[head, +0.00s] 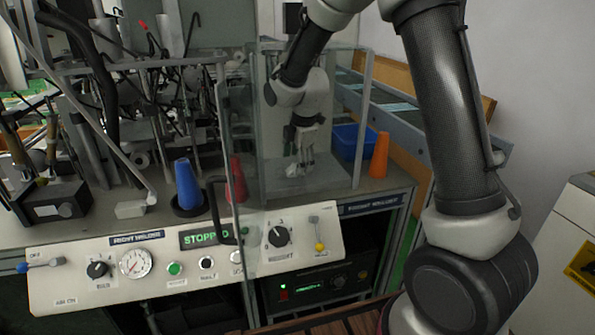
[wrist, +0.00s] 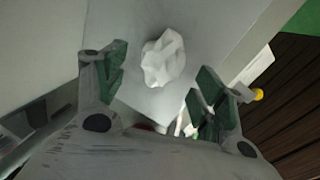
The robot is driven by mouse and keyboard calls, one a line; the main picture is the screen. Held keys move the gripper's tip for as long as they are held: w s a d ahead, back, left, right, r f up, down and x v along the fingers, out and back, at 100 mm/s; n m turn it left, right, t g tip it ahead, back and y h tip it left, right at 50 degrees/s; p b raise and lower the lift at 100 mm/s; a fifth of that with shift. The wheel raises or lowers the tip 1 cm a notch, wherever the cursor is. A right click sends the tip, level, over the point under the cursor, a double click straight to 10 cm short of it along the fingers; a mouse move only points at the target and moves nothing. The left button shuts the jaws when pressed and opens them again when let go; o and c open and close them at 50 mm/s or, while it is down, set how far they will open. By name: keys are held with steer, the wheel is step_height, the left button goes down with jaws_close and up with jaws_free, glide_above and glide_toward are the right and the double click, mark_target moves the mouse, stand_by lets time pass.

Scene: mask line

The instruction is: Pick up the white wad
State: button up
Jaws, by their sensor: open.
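The white wad (wrist: 164,58) is a crumpled lump lying on a grey surface, seen in the wrist view between and beyond the fingertips of my gripper (wrist: 158,88). The gripper's green-padded fingers are spread apart, with nothing between them. In the head view my gripper (head: 302,150) points down inside the clear-walled enclosure, low over its floor. The wad (head: 293,170) shows there as a small pale patch just below the fingers, partly hidden behind them and the clear panel.
Clear panels (head: 246,150) stand around the gripper. A blue bin (head: 349,141) and an orange cone (head: 380,155) are to the right. A blue cone (head: 188,184) and a red cone (head: 236,180) are left. The control panel (head: 185,255) runs along the front.

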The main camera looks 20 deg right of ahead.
steer(key=x, duration=0.2)
steer(key=shift+f, duration=0.35)
steer(key=c, duration=0.8)
steer(key=shift+r, duration=0.15)
